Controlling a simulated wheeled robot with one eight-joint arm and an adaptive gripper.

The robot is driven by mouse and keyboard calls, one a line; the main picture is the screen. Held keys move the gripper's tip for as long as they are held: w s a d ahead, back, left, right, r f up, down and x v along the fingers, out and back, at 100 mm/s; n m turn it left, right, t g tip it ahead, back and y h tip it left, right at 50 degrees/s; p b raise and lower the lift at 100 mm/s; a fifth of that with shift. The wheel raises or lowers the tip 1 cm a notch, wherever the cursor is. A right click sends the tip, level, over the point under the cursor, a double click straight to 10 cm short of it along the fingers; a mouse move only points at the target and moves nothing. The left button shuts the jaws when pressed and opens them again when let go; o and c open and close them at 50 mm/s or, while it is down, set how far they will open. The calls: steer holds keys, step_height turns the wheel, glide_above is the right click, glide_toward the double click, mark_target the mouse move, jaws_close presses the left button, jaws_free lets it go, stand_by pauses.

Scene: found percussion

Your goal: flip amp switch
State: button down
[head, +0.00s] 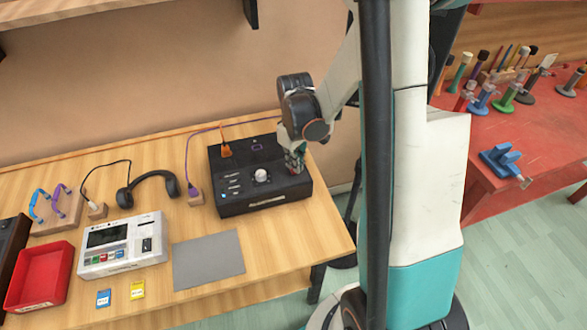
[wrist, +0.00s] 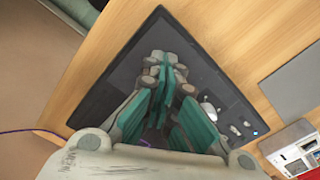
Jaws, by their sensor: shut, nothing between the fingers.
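The amp is a black box (head: 240,200) on the wooden table in the head view, with a pale round knob (head: 262,176), small controls at its left and an orange plug at its back. It also fills much of the wrist view (wrist: 95,95). My gripper (head: 295,158) is shut and empty, at the right part of the amp's top. In the wrist view its teal fingers (wrist: 170,85) point down at the amp's top. I cannot tell whether they touch it. The switch itself cannot be made out; the gripper covers that part of the top.
A grey mat (head: 208,260), a white device (head: 122,245), a red tray (head: 40,275) and headphones (head: 148,188) lie left of the amp. Purple and orange cables run behind it. A red bench (head: 500,140) with tools stands at the right.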

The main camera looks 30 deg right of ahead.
steer(key=shift+f+b, duration=0.6)
steer(key=shift+f, duration=0.1)
stand_by(0.3)
steer(key=shift+r, duration=0.15)
steer(key=shift+r+p, duration=2.35)
steer(key=shift+r, duration=1)
steer(key=shift+a+r, duration=0.15)
steer(key=shift+r, duration=0.1)
steer(key=s+a+r+m+t+b, duration=0.2)
steer(key=s+a+r+t+b, duration=0.2)
steer(key=s+a+r, duration=0.9)
steer(key=a+r+t, duration=0.1)
steer(key=t, duration=0.2)
steer(key=shift+m, duration=0.4)
